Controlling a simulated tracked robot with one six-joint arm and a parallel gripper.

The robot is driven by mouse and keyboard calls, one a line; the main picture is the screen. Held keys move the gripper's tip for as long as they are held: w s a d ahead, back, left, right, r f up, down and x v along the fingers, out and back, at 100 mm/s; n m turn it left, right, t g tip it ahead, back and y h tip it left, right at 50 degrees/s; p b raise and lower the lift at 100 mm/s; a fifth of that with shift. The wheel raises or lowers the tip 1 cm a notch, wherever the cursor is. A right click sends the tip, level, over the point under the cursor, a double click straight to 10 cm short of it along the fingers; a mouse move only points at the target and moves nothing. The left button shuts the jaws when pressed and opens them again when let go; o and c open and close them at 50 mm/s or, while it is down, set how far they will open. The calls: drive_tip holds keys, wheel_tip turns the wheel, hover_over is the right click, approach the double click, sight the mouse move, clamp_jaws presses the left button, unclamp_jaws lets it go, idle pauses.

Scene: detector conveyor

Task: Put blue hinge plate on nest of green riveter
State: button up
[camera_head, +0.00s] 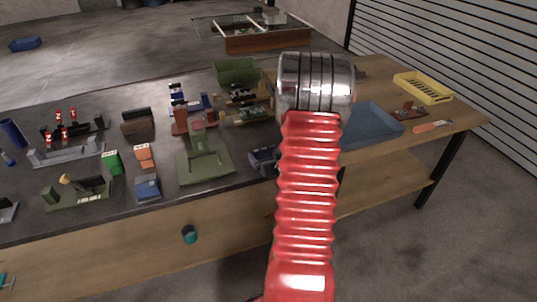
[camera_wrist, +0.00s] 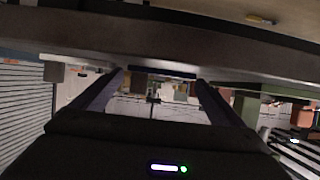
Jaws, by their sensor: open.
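The green riveter (camera_head: 207,165) stands near the front edge of the dark bench top, with a flat base and an upright arm. In the wrist view, a green edge that looks like its base (camera_wrist: 246,87) shows at the right. A flat dark blue piece, probably the blue hinge plate (camera_wrist: 162,71), lies low on the bench ahead of the fingertips. My gripper (camera_wrist: 160,77) is open, its two fingers apart with that piece across the gap. No contact can be made out. In the head view, my red arm hides my gripper.
A small blue block (camera_head: 147,189) sits left of the riveter. A dark blue-grey object (camera_head: 263,159) beside my arm is partly hidden. Green and orange boxes (camera_head: 144,155), a blue tray (camera_head: 372,124) and a yellow tray (camera_head: 423,88) stand around. The bench front edge is close.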

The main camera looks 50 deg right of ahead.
drive_tip(key=v, duration=1.4)
drive_tip(key=shift+w+a, duration=0.1)
drive_tip(key=shift+w, duration=0.05)
idle(0.5)
drive_tip(key=w+a+r+n+g+y, duration=0.1)
drive_tip(key=w+a+r+g, duration=0.1)
drive_tip(key=w+a+r, duration=0.45)
drive_tip(key=w+a+r+n+g+y, duration=0.15)
drive_tip(key=a+r, duration=0.25)
drive_tip(key=a, duration=0.6)
drive_tip(key=s+a+r+n+g+y, duration=0.1)
drive_tip(key=s+a+r+n+y, duration=0.1)
drive_tip(key=s+a, duration=0.4)
drive_tip(key=s+a+r+n+g+y, duration=0.1)
drive_tip(key=s+a+r, duration=0.3)
drive_tip(key=a, duration=1.3)
drive_tip(key=shift+s+a+n+y, duration=0.35)
drive_tip(key=shift+s+y, duration=0.4)
drive_tip(key=shift+s, duration=0.45)
drive_tip(key=shift+r+g, duration=0.1)
drive_tip(key=shift+g, duration=0.15)
